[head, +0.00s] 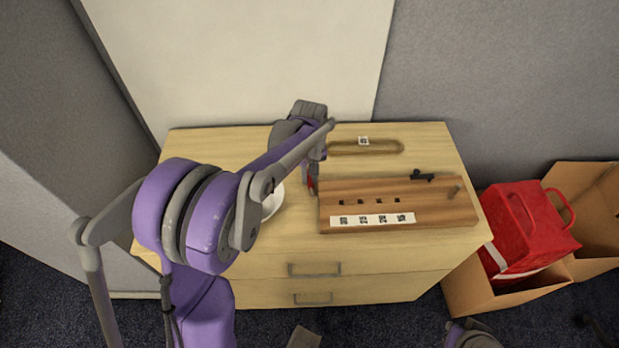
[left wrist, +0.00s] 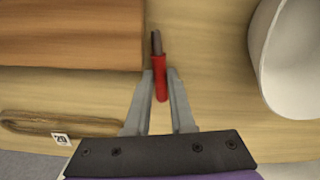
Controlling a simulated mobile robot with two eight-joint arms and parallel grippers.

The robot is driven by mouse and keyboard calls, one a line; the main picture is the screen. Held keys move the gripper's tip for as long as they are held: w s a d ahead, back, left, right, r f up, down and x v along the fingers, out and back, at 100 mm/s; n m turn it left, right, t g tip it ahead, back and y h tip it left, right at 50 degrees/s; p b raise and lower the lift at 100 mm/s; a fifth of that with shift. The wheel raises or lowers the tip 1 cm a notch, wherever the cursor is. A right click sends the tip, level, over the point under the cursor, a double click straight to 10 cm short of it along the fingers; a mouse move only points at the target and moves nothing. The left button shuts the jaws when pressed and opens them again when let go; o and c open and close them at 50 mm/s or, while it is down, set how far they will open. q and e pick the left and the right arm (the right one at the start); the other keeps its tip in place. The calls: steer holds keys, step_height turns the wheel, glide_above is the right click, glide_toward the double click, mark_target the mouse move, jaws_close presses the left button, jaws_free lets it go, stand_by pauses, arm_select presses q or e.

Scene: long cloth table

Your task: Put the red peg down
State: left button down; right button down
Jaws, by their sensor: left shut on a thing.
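The red peg (left wrist: 160,82) has a red body and a thin grey metal tip. My left gripper (left wrist: 160,74) is shut on its red part in the left wrist view. I cannot tell whether the peg touches the table. My right gripper is not clearly in view.
A white bowl (head: 272,206) stands left of the block, partly behind my arm; it also shows in the left wrist view (left wrist: 290,75). A tan cord loop (head: 395,150) lies behind the block. A red bag (head: 530,230) sits in a cardboard box beside the table.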

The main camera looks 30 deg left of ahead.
arm_select(q)
step_height(320, 180, up, 9)
steer(key=s+a+r+n+g+y, duration=0.1)
steer(key=s+a+n+g, duration=0.15)
steer(key=s+a, duration=0.85)
steer(key=shift+n+t, duration=0.45)
steer(key=f, duration=0.1)
steer(key=s+d+f+b, duration=0.1)
steer(key=f, duration=0.1)
steer(key=s+f, duration=0.1)
steer(key=f, duration=0.1)
steer(key=shift+s+d+f+b, duration=0.1)
steer(key=shift+s+d+b, duration=0.15)
steer(key=shift+d+b, duration=0.05)
steer(key=shift+f, duration=2.2)
steer(key=shift+b, duration=0.3)
steer(key=shift+f, duration=0.15)
steer(key=c, duration=1.1)
jaws_free()
steer(key=shift+o, duration=0.2)
